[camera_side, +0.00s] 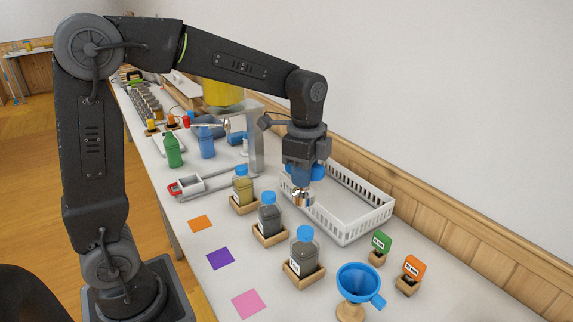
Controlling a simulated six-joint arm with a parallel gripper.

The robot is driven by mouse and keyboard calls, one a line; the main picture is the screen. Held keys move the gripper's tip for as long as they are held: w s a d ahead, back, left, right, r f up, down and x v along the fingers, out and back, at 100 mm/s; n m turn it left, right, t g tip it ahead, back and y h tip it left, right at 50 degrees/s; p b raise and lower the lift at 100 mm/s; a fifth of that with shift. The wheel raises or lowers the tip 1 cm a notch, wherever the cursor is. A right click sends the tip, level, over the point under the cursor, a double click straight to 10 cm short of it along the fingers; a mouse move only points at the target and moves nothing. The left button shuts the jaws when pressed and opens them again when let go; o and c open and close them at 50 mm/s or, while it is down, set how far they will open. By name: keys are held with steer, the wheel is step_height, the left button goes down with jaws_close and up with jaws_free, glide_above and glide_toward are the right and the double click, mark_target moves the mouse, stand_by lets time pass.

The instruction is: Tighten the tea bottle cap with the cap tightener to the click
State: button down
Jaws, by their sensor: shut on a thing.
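My gripper (303,165) is shut on a blue tool with a shiny metal lower end (303,197), which looks like the cap tightener. It hangs upright above the left edge of the white basket, behind the bottles and apart from their caps. Three blue-capped bottles stand upright in wooden holders: one with yellowish contents (243,190), a dark one in the middle (269,220), and a larger dark one in front (304,255). The labels are too small to read, so I cannot tell which is the tea bottle.
The white basket (368,232) stands right of the bottles. A blue funnel (358,281) on a wooden stand, a green card (381,242) and an orange card (413,268) are in front. Orange, purple and pink squares lie left.

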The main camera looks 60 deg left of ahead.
mark_target(307, 194)
steer(key=shift+s+d, duration=0.15)
steer(key=shift+d, duration=0.65)
steer(key=shift+f, duration=2.6)
steer(key=shift+f, duration=0.55)
steer(key=shift+f, duration=1.3)
steer(key=m, duration=1)
steer(key=shift+m, duration=0.4)
steer(key=m, duration=0.4)
